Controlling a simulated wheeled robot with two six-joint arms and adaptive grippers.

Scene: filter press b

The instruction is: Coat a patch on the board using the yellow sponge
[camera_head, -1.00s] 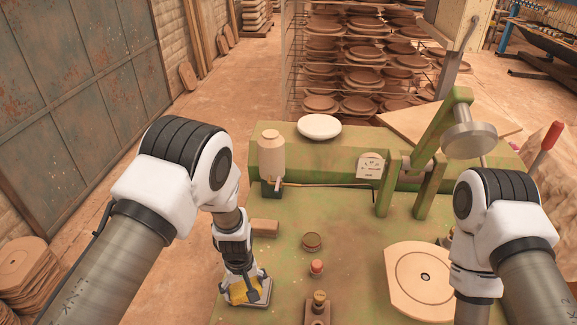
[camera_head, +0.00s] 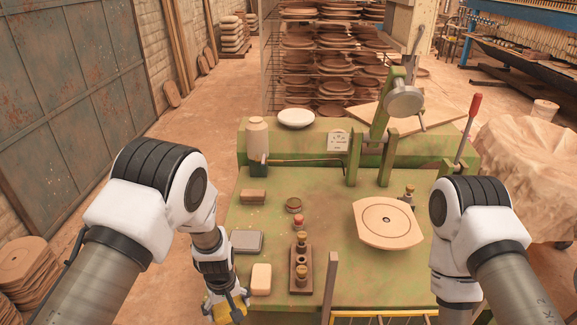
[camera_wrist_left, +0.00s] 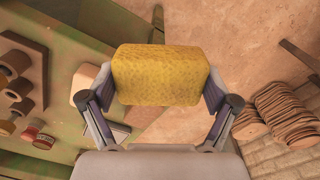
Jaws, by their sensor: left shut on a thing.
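My left gripper (camera_head: 226,303) is shut on the yellow sponge (camera_head: 234,312), low at the near left of the green table (camera_head: 335,283). In the left wrist view the sponge (camera_wrist_left: 160,75) sits between both fingers, over the floor just beyond the table edge. The board appears to be the pale tan plate with a small centre hole (camera_head: 388,222), on the table's right side, well away from the sponge. My right arm hangs at the right; its gripper is not visible.
A grey flat pad (camera_head: 247,242) and a cream block (camera_head: 261,279) lie near the left edge. A wooden holder with knobs (camera_head: 301,270), small tins (camera_head: 294,205) and a brown block (camera_head: 253,196) stand nearby. A green lever press (camera_head: 380,135) rises behind.

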